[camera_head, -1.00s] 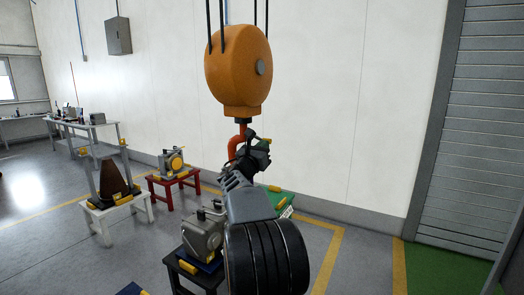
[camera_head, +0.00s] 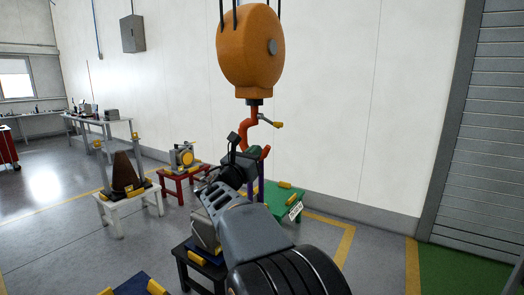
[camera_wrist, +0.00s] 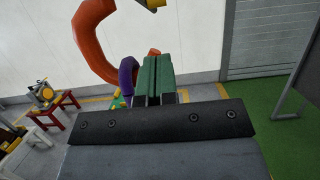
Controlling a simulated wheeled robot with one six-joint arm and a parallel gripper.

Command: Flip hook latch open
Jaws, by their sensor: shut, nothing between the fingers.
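An orange-red crane hook (camera_head: 247,128) hangs under an orange hook block (camera_head: 250,50). A dark bar with a yellow tip, which looks like the hook latch (camera_head: 272,122), sticks out to the right from the upper hook. In the wrist view the hook (camera_wrist: 84,35) curves at the left, and only the latch's yellow tip (camera_wrist: 153,4) shows at the top edge. My gripper (camera_head: 255,154) is below the latch, beside the lower hook. Its green fingers (camera_wrist: 157,77) are together and empty, partly hiding the hook's end. Contact with the hook cannot be told.
A purple strap-like piece (camera_wrist: 127,76) is at the hook's bottom. Red (camera_head: 183,185), white (camera_head: 126,212) and green (camera_head: 286,203) stands are on the floor below. The wall (camera_head: 350,100) is behind; floor at the right is clear.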

